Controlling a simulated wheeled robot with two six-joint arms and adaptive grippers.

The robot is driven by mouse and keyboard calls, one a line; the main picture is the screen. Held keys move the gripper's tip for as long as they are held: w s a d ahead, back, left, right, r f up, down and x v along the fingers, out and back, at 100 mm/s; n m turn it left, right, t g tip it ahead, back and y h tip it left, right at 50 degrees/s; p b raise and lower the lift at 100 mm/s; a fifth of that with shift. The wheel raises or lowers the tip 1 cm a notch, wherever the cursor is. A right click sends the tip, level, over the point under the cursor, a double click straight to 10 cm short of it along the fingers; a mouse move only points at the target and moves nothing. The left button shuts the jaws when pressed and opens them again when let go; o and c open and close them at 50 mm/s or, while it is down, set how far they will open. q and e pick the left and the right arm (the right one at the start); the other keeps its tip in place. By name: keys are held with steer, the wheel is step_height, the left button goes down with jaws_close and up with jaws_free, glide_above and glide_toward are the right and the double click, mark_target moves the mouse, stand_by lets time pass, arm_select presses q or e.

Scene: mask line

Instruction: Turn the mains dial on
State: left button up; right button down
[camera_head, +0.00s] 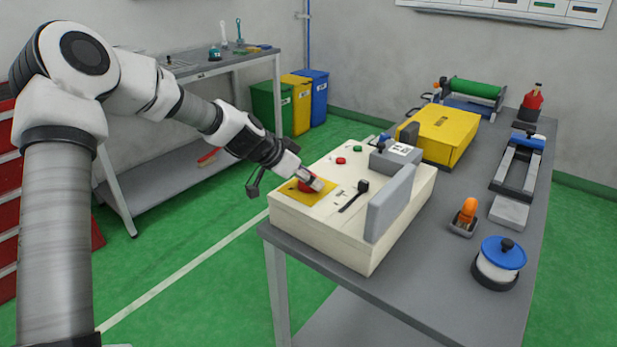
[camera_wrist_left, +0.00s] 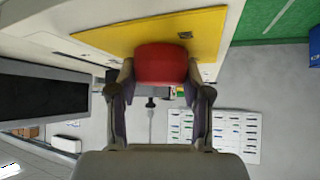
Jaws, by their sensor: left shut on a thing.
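The mains dial is a red knob (camera_wrist_left: 161,64) on a yellow plate (camera_wrist_left: 207,35) in the left wrist view. In the head view the red dial (camera_head: 309,185) shows only in part behind the fingers, on the yellow plate (camera_head: 291,197) at the near left of the cream machine (camera_head: 334,232). My left gripper (camera_head: 315,184) is shut on the red dial, with one finger on each side of it in the left wrist view (camera_wrist_left: 160,88). The dial's pointer mark is too small to read. My right gripper is not in view.
The machine also bears a black lever (camera_head: 353,196), a grey upright panel (camera_head: 390,203), and red and green buttons. A yellow box (camera_head: 438,133), an orange-handled item (camera_head: 467,213) and a blue-lidded tub (camera_head: 499,262) stand on the grey bench (camera_head: 408,293).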

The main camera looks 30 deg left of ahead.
arm_select(q)
steer(key=shift+n+y, duration=0.3)
steer(key=shift+r+n+t+y+p, duration=0.15)
steer(key=shift+n+t+y+p, duration=0.2)
steer(key=shift+n+p, duration=0.35)
steer(key=n+g+y+p, duration=0.1)
steer(key=n+y+p, duration=0.2)
steer(key=p, duration=0.4)
steer(key=n+g+y+p, duration=0.1)
steer(key=n+y+p, duration=0.2)
steer(key=n+p, duration=0.3)
steer(key=n+g+y+p, duration=0.1)
steer(key=n+y+p, duration=0.3)
steer(key=p, duration=0.5)
steer(key=shift+r+n, duration=0.1)
steer(key=shift+n, duration=0.3)
steer(key=shift+n+g+y+p, duration=0.25)
steer(key=shift+n+g+p, duration=0.35)
steer(key=shift+p, duration=0.1)
steer(key=shift+f+n+g, duration=0.25)
steer(key=shift+f+n, duration=0.05)
steer(key=shift+n, duration=0.1)
steer(key=shift+s+f+p, duration=0.1)
steer(key=shift+p, duration=0.2)
steer(key=o, duration=1.1)
steer(key=shift+o, duration=0.2)
